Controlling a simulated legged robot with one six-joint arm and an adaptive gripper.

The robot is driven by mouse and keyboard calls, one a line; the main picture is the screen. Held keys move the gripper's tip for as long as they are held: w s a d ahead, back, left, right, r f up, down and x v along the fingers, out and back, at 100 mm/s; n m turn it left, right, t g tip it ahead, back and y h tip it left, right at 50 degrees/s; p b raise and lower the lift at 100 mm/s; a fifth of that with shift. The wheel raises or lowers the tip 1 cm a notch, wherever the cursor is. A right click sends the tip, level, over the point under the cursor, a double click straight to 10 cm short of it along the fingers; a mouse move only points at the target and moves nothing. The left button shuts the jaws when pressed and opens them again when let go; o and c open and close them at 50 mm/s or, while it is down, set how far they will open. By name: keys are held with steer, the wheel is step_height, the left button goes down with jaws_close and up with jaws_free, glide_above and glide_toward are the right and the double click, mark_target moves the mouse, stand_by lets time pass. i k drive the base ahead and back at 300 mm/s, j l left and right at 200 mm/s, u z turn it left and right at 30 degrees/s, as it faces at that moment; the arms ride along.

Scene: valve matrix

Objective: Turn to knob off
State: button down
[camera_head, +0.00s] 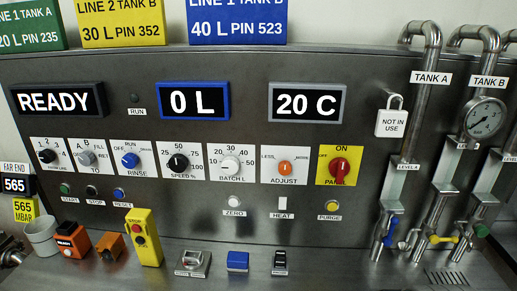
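A red rotary knob (339,168) sits on a yellow plate (322,179) at the right end of the knob row. The plate reads ON at the top and OFF at the left, with a label below that seems to read PANEL. The knob's ridge looks upright, toward ON, but it is small. A blue knob (131,160) on a white plate further left, labelled RINSE, also has an OFF mark. My gripper is not in view, and nothing covers the knobs.
Black (178,162), white (229,164) and orange (285,167) knobs share the row. A grey ledge below holds a yellow button box (144,237), an orange box (73,241) and a blue block (238,261). Pipes with valves (393,215) and a padlock (391,122) stand at right.

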mark_target(86, 157)
steer(key=u, duration=1.6)
steer(key=j+u, duration=0.1)
steer(key=j, duration=1.35)
steer(key=i+j, duration=0.3)
steer(key=i, duration=0.2)
steer(key=i+j, duration=0.3)
steer(key=i, duration=0.25)
steer(key=i+l, duration=0.15)
steer(key=i, duration=0.25)
